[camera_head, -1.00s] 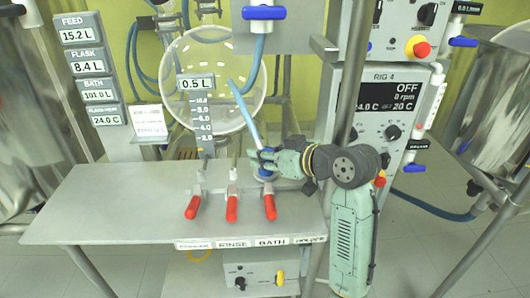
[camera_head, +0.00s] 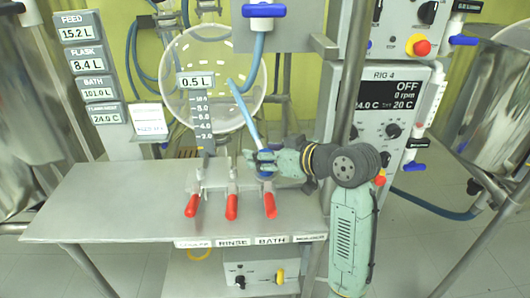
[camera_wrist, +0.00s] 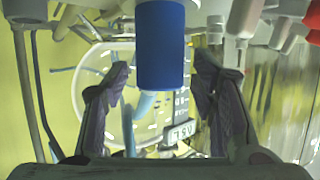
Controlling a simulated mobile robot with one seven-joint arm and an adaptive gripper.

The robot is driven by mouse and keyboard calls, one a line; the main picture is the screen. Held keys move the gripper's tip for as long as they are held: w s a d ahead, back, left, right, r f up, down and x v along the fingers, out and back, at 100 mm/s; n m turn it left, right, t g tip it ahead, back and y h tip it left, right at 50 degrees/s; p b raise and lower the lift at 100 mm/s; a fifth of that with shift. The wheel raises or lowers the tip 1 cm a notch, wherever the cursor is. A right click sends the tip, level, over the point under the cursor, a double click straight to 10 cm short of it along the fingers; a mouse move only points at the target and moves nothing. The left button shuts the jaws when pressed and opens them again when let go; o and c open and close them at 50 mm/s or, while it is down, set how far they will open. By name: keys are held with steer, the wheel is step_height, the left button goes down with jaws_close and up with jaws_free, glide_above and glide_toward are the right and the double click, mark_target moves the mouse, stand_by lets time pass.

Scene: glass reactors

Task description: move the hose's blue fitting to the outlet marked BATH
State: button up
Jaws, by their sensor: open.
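The blue fitting (camera_head: 266,174) is at the end of the pale blue hose (camera_head: 243,108), behind the third red handle (camera_head: 270,205), in line with the BATH label (camera_head: 271,240). It looks upright at that outlet; whether it is fully seated is hidden. My gripper (camera_head: 258,162) is at the fitting, reaching in from the right. In the wrist view the blue fitting (camera_wrist: 161,45) is between the two spread fingers of my gripper (camera_wrist: 160,75), with a visible gap on each side.
Two other red handles stand to the left, one above the RINSE label (camera_head: 233,242). The grey bench (camera_head: 110,205) is clear at left. A metal post (camera_head: 350,90) and the RIG 4 control box (camera_head: 392,110) stand close to my arm on the right.

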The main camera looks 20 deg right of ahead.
steer(key=v, duration=1.2)
stand_by(0.5)
